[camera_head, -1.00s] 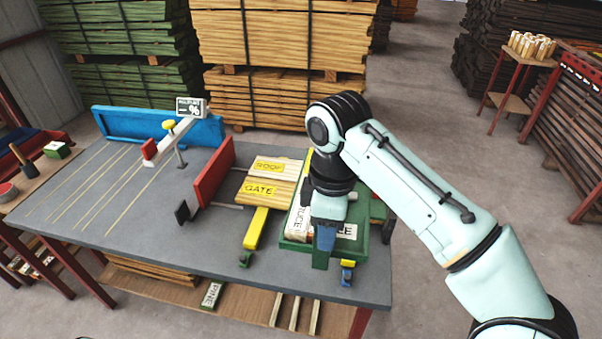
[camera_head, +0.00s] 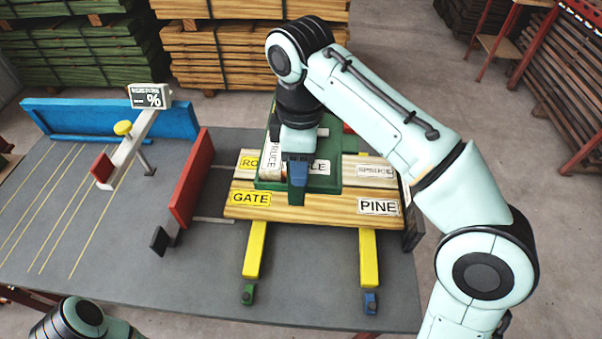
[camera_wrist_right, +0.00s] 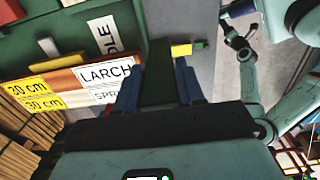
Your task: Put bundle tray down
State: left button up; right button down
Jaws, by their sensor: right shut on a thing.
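The green bundle tray (camera_head: 326,187) is over the wooden board (camera_head: 300,211) and carries a white label ending in "LE". My left arm (camera_head: 75,320) shows only partly at bottom left. A small dark arm end (camera_wrist_right: 236,38) in the wrist view is unclear.
The board bears GATE, PINE and SPRUCE labels, above two yellow bars (camera_head: 368,257). A red plate (camera_head: 189,178) and a blue fence (camera_head: 112,119) stand left on the grey table (camera_head: 190,280). The table front is clear.

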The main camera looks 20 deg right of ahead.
aim_at(325, 175)
pick_arm(q)
notch_tip(325, 175, down, 6)
jog(key=b, duration=0.6)
jog(key=shift+s, duration=0.45)
pick_arm(e)
notch_tip(325, 175, down, 20)
jog(key=shift+w+r, duration=0.15)
jog(key=shift+w, duration=0.2)
jog(key=c, duration=0.7)
grip_release()
jog(key=shift+s+f, duration=0.1)
jog(key=shift+f, duration=0.1)
notch_tip(325, 175, up, 12)
jog(key=p, duration=0.3)
jog(key=shift+r, duration=0.15)
pick_arm(q)
jog(key=r, duration=0.3)
jog(key=shift+w, duration=0.2)
